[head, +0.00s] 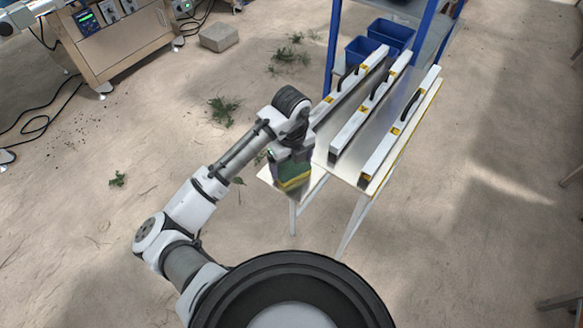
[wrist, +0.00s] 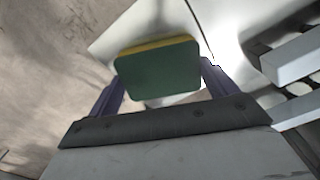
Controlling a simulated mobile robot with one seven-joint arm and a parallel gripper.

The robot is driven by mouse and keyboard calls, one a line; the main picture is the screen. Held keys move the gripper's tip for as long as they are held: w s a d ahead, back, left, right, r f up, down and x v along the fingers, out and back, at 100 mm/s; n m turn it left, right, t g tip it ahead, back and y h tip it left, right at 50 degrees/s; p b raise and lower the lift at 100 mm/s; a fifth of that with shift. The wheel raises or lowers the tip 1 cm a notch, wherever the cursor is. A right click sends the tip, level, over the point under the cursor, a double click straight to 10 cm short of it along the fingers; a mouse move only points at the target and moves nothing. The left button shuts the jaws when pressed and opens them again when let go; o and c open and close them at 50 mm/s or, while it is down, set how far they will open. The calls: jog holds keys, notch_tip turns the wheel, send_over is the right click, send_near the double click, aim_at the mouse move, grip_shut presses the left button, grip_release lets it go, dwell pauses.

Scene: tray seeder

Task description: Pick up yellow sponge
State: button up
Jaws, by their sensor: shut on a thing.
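The yellow sponge (wrist: 158,70) has a dark green face turned toward the wrist camera and a yellow strip along its far edge. In the wrist view it sits between the two purple fingers of my gripper (wrist: 160,85), which is shut on it. In the head view the sponge (head: 292,178) shows yellow and green below the wrist of my arm, over the near left corner of the metal table (head: 345,175). I cannot tell from these frames how far it is above the tabletop.
Several long white bars (head: 400,130) with black handles lie on the table, to the right of my gripper. Two blue bins (head: 390,36) stand behind, by a blue frame (head: 333,45). A wooden bench (head: 115,45) stands at upper left. The sandy floor at left is mostly clear.

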aim_at(292, 166)
notch_tip(292, 166, up, 20)
jog(key=shift+b, duration=0.45)
